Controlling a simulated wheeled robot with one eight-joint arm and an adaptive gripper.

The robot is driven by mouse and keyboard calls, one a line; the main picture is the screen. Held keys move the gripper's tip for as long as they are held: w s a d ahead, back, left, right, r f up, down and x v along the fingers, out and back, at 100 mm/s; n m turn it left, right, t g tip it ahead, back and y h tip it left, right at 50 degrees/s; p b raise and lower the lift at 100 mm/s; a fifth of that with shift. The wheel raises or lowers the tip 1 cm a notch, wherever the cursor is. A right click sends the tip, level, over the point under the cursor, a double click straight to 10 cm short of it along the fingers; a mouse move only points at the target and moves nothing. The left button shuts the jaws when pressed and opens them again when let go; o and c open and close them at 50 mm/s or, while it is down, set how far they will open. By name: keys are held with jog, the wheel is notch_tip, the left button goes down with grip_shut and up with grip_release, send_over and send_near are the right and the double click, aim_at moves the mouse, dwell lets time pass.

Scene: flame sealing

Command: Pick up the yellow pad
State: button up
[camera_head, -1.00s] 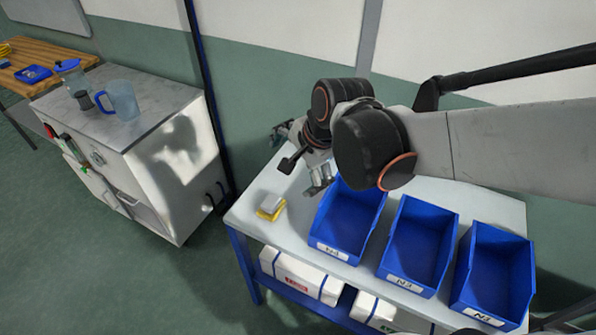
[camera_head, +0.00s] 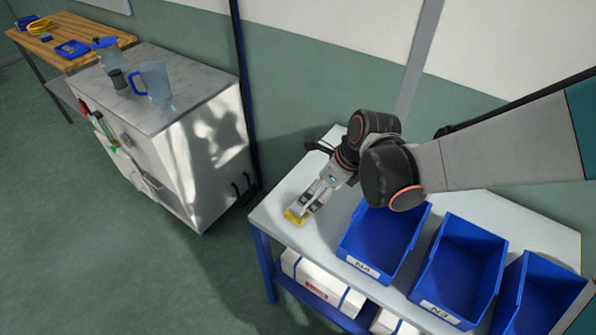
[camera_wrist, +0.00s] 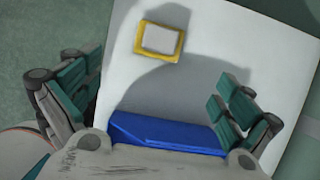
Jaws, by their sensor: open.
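The yellow pad (camera_head: 295,217) lies near the left front corner of the white table (camera_head: 285,200). It has a pale grey-white block on top, and my gripper partly hides it in the head view. In the wrist view the pad (camera_wrist: 157,57) is whole, a little above the picture's middle, beyond the open fingers and touched by neither. My gripper (camera_head: 316,198) points down toward the pad in the head view. In the wrist view its fingers (camera_wrist: 152,90) are wide apart with nothing held between them.
Several blue bins stand in a row right of the pad; the nearest bin (camera_head: 385,240) also shows low in the wrist view (camera_wrist: 165,131). White boxes (camera_head: 322,283) sit on the lower shelf. A white cabinet (camera_head: 185,115) with a jug (camera_head: 156,80) stands to the left.

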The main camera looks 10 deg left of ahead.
jog(key=b+x, duration=0.3)
jog(key=x, duration=0.6)
jog(key=shift+a, duration=0.2)
jog(key=shift+b+x, duration=1.35)
jog(key=shift+x, duration=1.25)
jog(key=shift+r, duration=0.1)
jog(key=c, duration=1.2)
jog(key=shift+c, duration=0.2)
jog(key=shift+r, duration=0.1)
notch_tip(320, 180, up, 20)
jog(key=p, duration=0.7)
